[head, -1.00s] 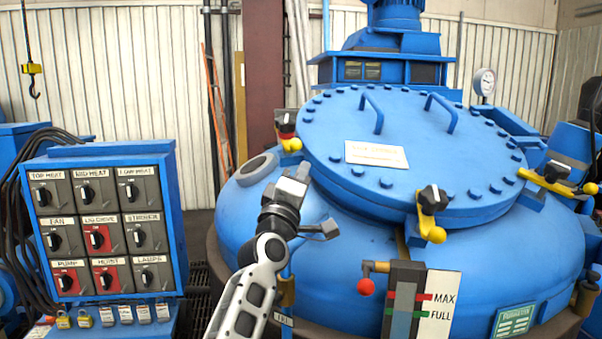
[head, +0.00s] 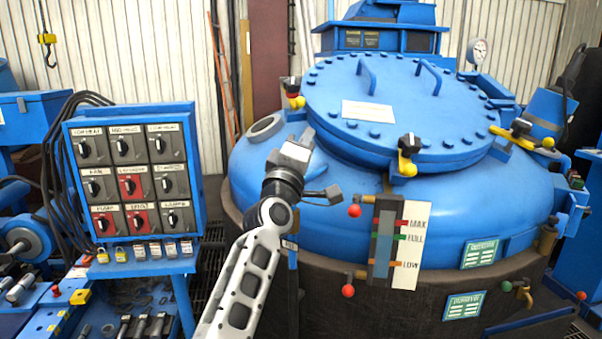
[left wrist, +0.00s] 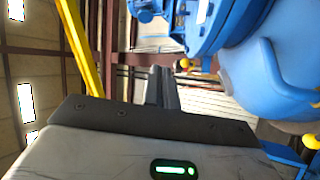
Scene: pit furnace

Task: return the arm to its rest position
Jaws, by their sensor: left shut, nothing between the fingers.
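My left arm comes up from the bottom of the head view, with the left gripper (head: 304,138) in front of the left side of the blue furnace (head: 290,180). The gripper is shut and empty. In the left wrist view its closed fingers (left wrist: 162,88) point away from the camera, with the blue furnace (left wrist: 265,80) to the right. I cannot tell whether the gripper touches the furnace side. My right gripper does not show.
A blue switch panel (head: 195,170) with several black knobs stands to the left. A level gauge (head: 397,243) with red-knobbed valves is right of my arm. Clamps (head: 407,155) line the lid (head: 400,105). A bench with tools (head: 90,318) lies at the lower left.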

